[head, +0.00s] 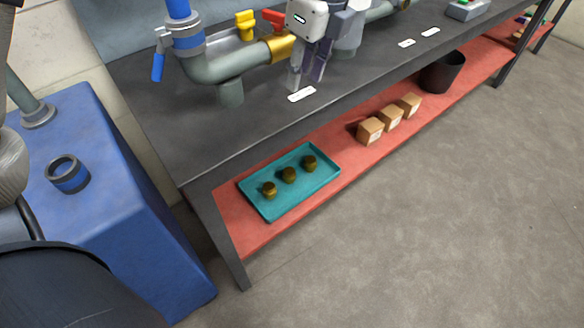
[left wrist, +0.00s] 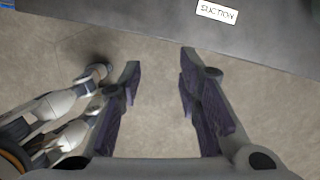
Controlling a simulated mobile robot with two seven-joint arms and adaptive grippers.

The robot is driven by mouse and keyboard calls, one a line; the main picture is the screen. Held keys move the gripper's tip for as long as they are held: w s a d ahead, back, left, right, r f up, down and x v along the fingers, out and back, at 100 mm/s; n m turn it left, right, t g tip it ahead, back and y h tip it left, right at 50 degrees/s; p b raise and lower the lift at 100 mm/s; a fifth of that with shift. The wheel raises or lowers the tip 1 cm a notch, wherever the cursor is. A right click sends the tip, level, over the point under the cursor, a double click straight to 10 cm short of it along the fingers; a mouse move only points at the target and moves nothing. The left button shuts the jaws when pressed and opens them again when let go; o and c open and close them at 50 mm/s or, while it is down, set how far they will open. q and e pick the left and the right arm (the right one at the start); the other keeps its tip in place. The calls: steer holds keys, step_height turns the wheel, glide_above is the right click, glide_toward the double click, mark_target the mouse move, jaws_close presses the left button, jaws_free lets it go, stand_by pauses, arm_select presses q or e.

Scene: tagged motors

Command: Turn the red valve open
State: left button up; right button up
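The red valve handle (head: 272,18) shows in the head view at the top, on a brass valve body on the grey-green pipe (head: 215,69) above the bench. My left gripper (head: 305,80) is just right of the handle in the picture, fingers pointing down over the bench and partly hiding the pipework behind. I see no contact with the red handle. In the left wrist view my left gripper (left wrist: 160,65) has its fingers well apart with nothing between them. The red valve is not in that view.
A yellow handle (head: 245,24) and a blue handle (head: 158,62) are left of the red one. A SUCTION label (left wrist: 217,12) lies on the dark bench (head: 190,130). The red lower shelf (head: 245,225) holds a teal tray (head: 275,208), several boxes and a black bin (head: 442,72).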

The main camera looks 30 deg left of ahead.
arm_select(q)
steer(key=s+d+f+n+h, duration=0.1)
steer(key=s+f+n, duration=0.2)
steer(key=f, duration=0.7)
steer(key=s+d+f+n+g+h, duration=0.1)
steer(key=s+f+n, duration=0.2)
steer(key=f, duration=0.6)
steer(key=s, duration=0.2)
steer(key=shift+s+d+f, duration=0.25)
steer(key=shift+s+f, duration=0.05)
steer(key=shift+f, duration=0.05)
arm_select(e)
steer(key=shift+s+d+f, duration=0.1)
steer(key=shift+s+f, duration=0.25)
steer(key=shift+s, duration=0.15)
